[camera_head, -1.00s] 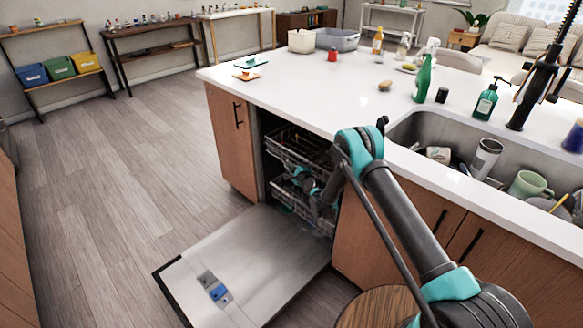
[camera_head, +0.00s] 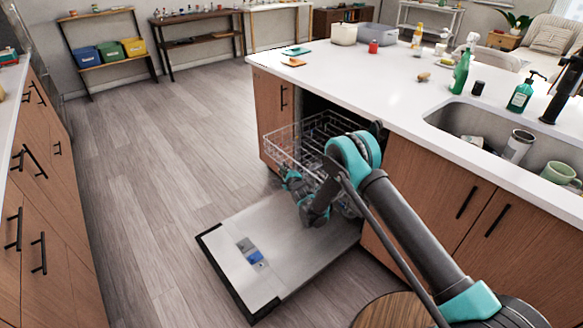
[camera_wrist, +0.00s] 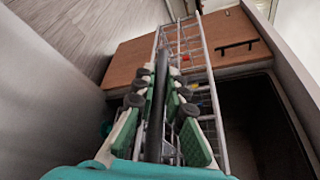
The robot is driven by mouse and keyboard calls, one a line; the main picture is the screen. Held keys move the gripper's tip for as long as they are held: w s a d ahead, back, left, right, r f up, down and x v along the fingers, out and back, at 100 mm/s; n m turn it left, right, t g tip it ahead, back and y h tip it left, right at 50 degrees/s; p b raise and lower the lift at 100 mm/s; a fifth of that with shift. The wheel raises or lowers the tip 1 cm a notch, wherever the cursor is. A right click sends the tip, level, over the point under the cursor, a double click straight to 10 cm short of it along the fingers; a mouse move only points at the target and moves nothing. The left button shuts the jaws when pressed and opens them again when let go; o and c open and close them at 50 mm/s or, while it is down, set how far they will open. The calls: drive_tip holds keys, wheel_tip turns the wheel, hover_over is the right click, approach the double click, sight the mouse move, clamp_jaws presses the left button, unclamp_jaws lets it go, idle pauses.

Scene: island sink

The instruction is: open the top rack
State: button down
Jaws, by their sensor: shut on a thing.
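The top rack (camera_head: 290,146) of the dishwasher is a wire basket. It sticks out of the dishwasher under the white counter, over the lowered door (camera_head: 285,255). In the wrist view the rack's wires (camera_wrist: 203,62) run away from my gripper (camera_wrist: 160,95). My gripper's green-padded fingers are closed around the rack's front edge there. In the head view my gripper (camera_head: 296,183) is low at the front of the rack, partly hidden by my arm. The lower rack is mostly hidden behind my arm.
The open door lies flat over the floor, with a grey and blue dispenser patch (camera_head: 251,253) on it. Wooden cabinets with dark handles (camera_head: 468,203) stand right of the dishwasher. The floor (camera_head: 165,180) to the left is clear.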

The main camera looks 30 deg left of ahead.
drive_tip(key=shift+s+a, duration=0.2)
drive_tip(key=shift+s, duration=0.35)
drive_tip(key=shift+s+a, duration=0.2)
drive_tip(key=shift+s, duration=0.35)
drive_tip(key=c, duration=1.9)
unclamp_jaws()
drive_tip(key=shift+o, duration=0.2)
wheel_tip(320, 180, up, 10)
